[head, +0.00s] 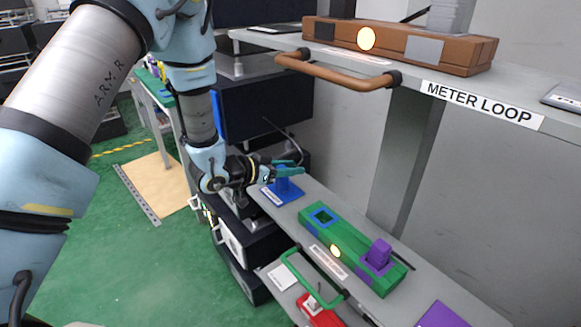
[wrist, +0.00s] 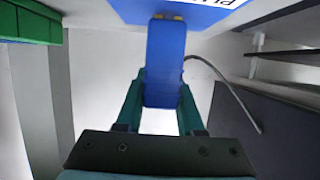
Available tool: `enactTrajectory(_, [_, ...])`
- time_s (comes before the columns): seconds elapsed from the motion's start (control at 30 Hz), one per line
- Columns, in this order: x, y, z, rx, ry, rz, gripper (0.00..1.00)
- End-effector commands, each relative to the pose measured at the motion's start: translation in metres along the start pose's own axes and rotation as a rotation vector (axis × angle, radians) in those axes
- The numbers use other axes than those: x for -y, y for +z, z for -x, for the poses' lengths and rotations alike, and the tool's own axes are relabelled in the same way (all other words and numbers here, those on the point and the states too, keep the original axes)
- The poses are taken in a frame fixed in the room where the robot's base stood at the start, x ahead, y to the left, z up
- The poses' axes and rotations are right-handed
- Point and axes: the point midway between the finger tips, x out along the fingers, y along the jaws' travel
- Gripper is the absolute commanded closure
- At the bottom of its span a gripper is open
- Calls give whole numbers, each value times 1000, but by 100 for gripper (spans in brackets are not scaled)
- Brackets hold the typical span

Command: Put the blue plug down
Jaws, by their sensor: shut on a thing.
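My gripper (head: 298,170) is shut on the blue plug (head: 283,187) at the far end of the lower grey shelf. The plug is upright below the fingers, over a flat blue pad (head: 270,196) with a white label. In the wrist view the plug (wrist: 165,60) stands between the two teal fingers of my gripper (wrist: 161,100). Small yellow bits show at its far end, which overlaps the blue pad (wrist: 205,12). I cannot tell whether the plug touches the pad.
A green fixture (head: 310,222) with a blue-rimmed square opening and a purple plug (head: 379,254) lies nearer on the shelf. A green handle (head: 318,290) juts from the front. An upper shelf with a brown drawer box (head: 400,45) and handle overhangs.

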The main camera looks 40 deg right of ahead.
Motion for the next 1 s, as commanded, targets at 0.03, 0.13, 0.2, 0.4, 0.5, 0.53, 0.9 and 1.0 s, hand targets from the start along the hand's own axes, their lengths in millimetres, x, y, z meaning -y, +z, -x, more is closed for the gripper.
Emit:
enactTrajectory(0.03, [0, 0, 0, 0, 0, 0, 100])
enactTrajectory(0.13, [0, 4, -1, 0, 0, 0, 100])
enactTrajectory(0.2, [0, 3, -1, 0, 0, 0, 59])
enactTrajectory(0.4, [0, 3, -1, 1, 0, 0, 36])
enactTrajectory(0.5, [0, 3, -1, 1, 0, 0, 33])
enactTrajectory(0.53, [0, 3, -1, 1, 0, 0, 33])
enactTrajectory(0.9, [2, 1, 19, -1, -4, 1, 33])
enactTrajectory(1.0, [2, 2, 40, 0, -5, 2, 33])
